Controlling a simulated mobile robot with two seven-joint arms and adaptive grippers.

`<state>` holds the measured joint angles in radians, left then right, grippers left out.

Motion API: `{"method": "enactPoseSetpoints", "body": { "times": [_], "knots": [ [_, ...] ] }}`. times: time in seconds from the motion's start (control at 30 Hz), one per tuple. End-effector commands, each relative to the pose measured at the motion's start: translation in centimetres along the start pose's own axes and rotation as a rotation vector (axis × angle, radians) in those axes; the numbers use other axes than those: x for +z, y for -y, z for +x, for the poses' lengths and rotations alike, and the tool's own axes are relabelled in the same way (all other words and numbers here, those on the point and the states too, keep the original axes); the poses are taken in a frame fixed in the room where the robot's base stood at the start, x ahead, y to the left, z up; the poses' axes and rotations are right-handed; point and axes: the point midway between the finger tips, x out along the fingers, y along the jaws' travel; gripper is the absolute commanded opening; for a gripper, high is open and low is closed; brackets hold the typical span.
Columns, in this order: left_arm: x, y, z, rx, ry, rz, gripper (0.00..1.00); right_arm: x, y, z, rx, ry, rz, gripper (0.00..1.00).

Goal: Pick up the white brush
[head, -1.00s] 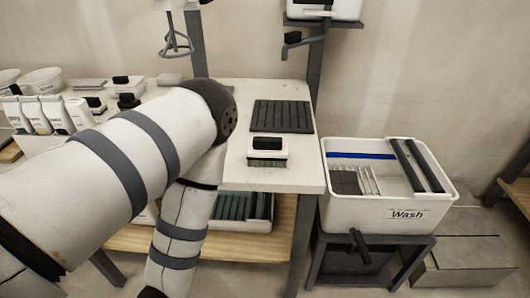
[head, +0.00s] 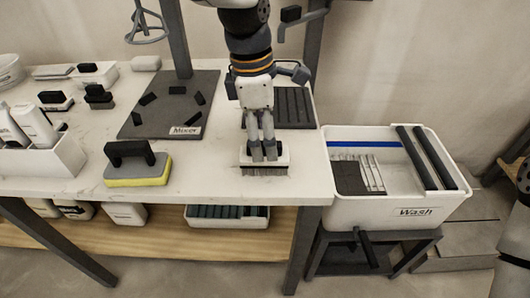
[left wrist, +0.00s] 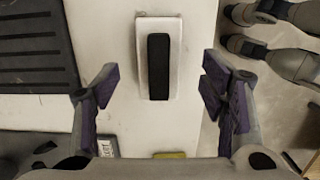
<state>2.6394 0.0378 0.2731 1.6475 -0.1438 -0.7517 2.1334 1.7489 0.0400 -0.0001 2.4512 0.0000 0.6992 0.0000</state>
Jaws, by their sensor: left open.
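The white brush (head: 278,159) has a white block body, a black handle and dark bristles. It stands bristles-down near the right end of the pale worktable (head: 215,184). The left gripper is open, with gaps on both sides of the brush. I cannot tell its exact height over the handle. My right gripper is not in view.
A dark ribbed mat (head: 294,106) lies behind the brush. A yellow-edged block with a black handle (head: 138,166) and a dark Mixer mat (head: 150,118) are to the left. A white Wash tub (head: 372,214) stands right of the table. Bare tabletop lies left of the brush.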

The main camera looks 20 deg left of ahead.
Motion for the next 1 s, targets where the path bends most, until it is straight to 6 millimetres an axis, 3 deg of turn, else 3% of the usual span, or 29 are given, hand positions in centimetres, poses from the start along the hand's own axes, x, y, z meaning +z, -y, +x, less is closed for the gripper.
{"method": "enactPoseSetpoints", "body": {
  "times": [0.33, 0.6, 0.87, 1.0],
  "knots": [
    [-0.4, 0.2, 5.8, -0.004, -0.001, 0.001, 0.65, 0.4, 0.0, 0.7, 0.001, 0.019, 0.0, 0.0],
    [-0.4, 0.1, 6.3, 0.003, 0.001, 0.002, 0.65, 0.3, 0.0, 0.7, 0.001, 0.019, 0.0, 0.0],
    [-0.4, 0.1, 6.3, 0.002, 0.001, 0.002, 0.08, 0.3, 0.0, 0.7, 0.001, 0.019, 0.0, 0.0],
    [-0.4, 0.1, 6.3, 0.002, 0.001, 0.002, 0.06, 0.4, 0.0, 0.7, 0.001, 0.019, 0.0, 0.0]
  ]
}}
